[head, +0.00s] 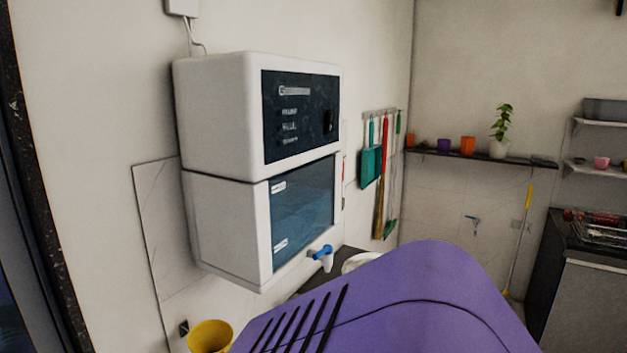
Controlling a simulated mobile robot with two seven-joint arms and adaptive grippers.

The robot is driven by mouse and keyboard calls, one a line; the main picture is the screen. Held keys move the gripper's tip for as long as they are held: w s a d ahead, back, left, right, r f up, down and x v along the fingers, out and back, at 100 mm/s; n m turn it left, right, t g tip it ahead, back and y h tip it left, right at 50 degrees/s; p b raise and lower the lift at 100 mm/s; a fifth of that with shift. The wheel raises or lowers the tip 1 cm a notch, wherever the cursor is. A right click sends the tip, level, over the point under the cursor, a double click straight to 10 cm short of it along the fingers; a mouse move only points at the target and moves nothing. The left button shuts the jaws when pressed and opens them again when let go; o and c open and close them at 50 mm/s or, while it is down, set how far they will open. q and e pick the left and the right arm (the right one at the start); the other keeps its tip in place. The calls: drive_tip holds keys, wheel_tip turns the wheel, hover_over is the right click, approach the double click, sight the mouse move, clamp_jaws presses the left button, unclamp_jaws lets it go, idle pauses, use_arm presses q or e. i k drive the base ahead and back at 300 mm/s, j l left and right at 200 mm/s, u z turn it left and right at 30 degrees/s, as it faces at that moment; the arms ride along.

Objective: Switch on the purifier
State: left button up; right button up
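The purifier (220,115) is a white box mounted on the left wall. It has a dark upper front panel and a blue see-through tank (302,210) below it. A small tap with a blue lever (320,252) sticks out at its lower front. A white wall box (182,7) above the purifier is cut off by the top edge, and a cable runs from it down behind the purifier. I see no lit lamp on the panel, and no switch can be made out. Neither of my grippers is in view.
A yellow cup (209,336) stands below the purifier. Brushes and a teal dustpan (371,166) hang farther along the wall. A dark shelf (480,155) on the back wall holds cups and a potted plant (501,140). A dark counter (590,240) with a dish rack stands at right.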

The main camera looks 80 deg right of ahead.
sight(330, 116)
drive_tip(key=z, duration=2.4)
